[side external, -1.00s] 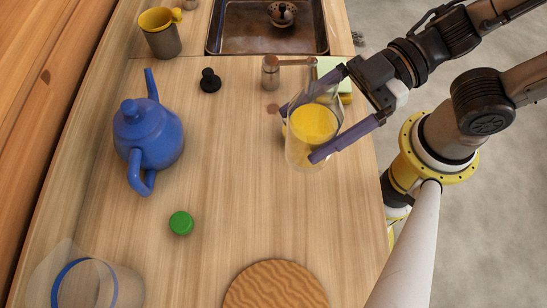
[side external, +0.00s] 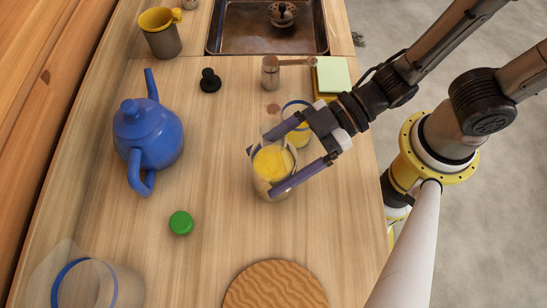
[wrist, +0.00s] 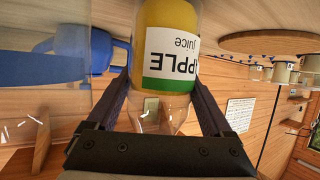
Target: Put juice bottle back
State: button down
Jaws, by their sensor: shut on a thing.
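My gripper (side external: 262,172) is shut on the clear juice bottle (side external: 273,160), which holds yellow juice. The bottle stands roughly upright at mid table; I cannot tell whether its base touches the wood. In the wrist view the bottle (wrist: 168,50) sits between my two fingers with its white and green apple juice label showing. The green cap (side external: 181,223) lies on the table, left of and nearer than the bottle. A glass with a blue rim (side external: 298,130) and some yellow juice in it stands just behind my gripper, partly hidden.
A blue teapot (side external: 148,135) stands at left. A clear blue-banded container (side external: 95,288) is at the lower left, a round wavy board (side external: 275,288) at the front. Behind are a black stopper-like object (side external: 210,80), a grinder (side external: 270,72), a stacked pad (side external: 333,76) and the sink (side external: 235,40).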

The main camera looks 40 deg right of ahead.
jog(key=shift+f, duration=0.1)
dwell(0.3)
grip_release()
jog(key=shift+f, duration=0.15)
jog(key=shift+r, duration=0.3)
jog(key=v, duration=1.2)
jog(key=shift+d+f, duration=0.1)
